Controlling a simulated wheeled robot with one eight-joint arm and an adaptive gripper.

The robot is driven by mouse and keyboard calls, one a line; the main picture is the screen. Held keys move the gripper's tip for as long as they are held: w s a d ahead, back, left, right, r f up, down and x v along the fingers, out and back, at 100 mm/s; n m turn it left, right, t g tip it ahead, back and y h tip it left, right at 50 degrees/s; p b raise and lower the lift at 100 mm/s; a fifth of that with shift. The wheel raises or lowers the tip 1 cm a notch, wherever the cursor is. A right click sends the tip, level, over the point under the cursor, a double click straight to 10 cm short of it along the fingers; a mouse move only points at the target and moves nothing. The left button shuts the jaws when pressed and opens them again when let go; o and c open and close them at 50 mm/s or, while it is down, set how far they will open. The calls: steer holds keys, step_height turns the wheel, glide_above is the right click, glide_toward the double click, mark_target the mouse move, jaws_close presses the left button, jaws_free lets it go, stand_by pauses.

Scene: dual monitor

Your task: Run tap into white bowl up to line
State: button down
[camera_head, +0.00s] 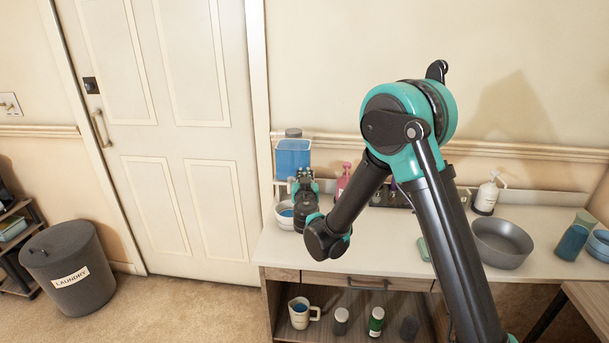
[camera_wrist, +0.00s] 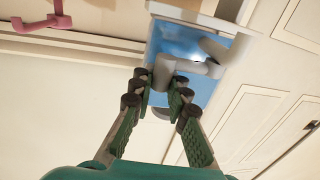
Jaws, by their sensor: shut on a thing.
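The blue-filled water tank (camera_head: 293,158) stands at the left end of the counter. Its grey tap (camera_wrist: 195,67) shows close up in the wrist view, against the blue tank (camera_wrist: 178,42). My gripper (camera_wrist: 161,82) is shut on the tap's grey handle (camera_wrist: 163,70), which lies between the fingertips. In the head view my gripper (camera_head: 304,178) is in front of the tank, partly hidden by its own wrist. The white bowl (camera_head: 281,222) sits below, partly behind my wrist, with some blue liquid (camera_head: 286,212) visible inside. I cannot make out the line on the bowl.
A pink pump bottle (camera_head: 343,181) stands right of the tank, and a white one (camera_head: 487,194) farther right. A grey basin (camera_head: 502,243) and a blue-filled container (camera_head: 574,238) are at the right. A mug (camera_head: 301,312) and bottles stand on the shelf below.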

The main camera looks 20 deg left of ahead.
steer(key=shift+s+m+t+h, duration=0.35)
steer(key=shift+m+h, duration=0.5)
steer(key=shift+h, duration=0.45)
steer(key=shift+s+m+t+h, duration=0.25)
steer(key=shift+s+m+h, duration=0.2)
steer(key=shift+m+h, duration=0.65)
steer(key=shift+n, duration=0.25)
steer(key=c, duration=1.5)
jaws_free()
steer(key=shift+o, duration=0.2)
steer(key=s, duration=1.2)
steer(key=shift+d, duration=0.45)
